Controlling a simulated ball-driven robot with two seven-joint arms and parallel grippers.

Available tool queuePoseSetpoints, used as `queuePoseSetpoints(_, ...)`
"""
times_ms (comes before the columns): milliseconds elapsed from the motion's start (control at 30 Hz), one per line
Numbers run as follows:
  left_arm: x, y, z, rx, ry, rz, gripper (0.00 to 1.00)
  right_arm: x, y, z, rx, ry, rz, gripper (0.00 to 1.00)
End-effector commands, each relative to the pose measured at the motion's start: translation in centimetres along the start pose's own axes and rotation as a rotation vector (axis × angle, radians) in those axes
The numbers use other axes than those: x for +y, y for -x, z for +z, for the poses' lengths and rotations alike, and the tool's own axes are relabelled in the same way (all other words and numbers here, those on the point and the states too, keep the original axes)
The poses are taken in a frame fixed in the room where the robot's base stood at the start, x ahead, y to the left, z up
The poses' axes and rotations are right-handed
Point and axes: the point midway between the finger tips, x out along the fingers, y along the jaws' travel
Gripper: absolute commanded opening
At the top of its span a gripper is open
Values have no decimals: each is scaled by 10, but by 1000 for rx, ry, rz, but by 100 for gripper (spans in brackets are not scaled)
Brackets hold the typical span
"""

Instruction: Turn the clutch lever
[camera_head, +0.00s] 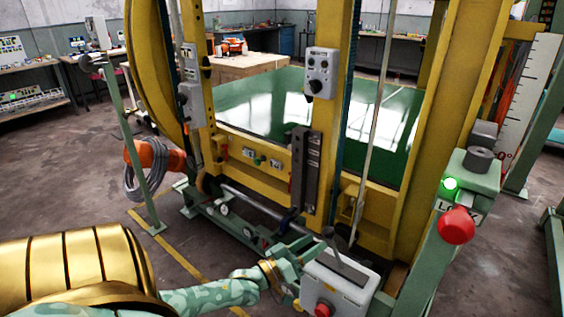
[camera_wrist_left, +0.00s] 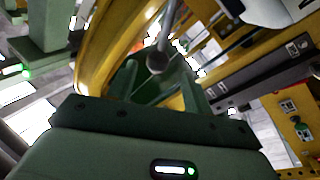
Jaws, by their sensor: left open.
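A grey lever with a dark round knob (camera_head: 328,232) stands up by the grey control box (camera_head: 340,283) at the lower middle of the head view; I take it for the clutch lever. In the left wrist view a grey rod ends in a round knob (camera_wrist_left: 157,62), seen just beyond and between my fingers. My left gripper (camera_head: 305,250) reaches in from the left, low beside the box and close to the knob. Its jaws, also in the left wrist view (camera_wrist_left: 158,85), are open, with no visible grip on the knob. My right gripper is out of view.
The control box carries a red button (camera_head: 323,310). A green post at right holds a red knob (camera_head: 457,225) and a lit green lamp (camera_head: 450,183). The yellow machine frame (camera_head: 325,130) rises close behind. Open floor lies to the left.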

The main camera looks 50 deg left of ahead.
Motion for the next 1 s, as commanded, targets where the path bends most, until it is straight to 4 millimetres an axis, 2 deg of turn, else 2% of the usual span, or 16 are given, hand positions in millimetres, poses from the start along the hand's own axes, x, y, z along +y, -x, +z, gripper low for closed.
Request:
queuePoseSetpoints(33, 1, 16, -2, -3, 1, -2, 51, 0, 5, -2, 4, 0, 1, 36)
queuePoseSetpoints(200, 0, 60, -1, -2, 1, -3, 51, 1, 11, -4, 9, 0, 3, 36)
queuePoseSetpoints(400, -1, 94, 0, 0, 0, -2, 51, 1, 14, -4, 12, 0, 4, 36)
queuePoseSetpoints(600, -1, 104, 0, 1, 0, -1, 51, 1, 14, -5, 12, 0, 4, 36)
queuePoseSetpoints(1000, -1, 104, 0, 1, 1, -1, 51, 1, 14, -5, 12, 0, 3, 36)
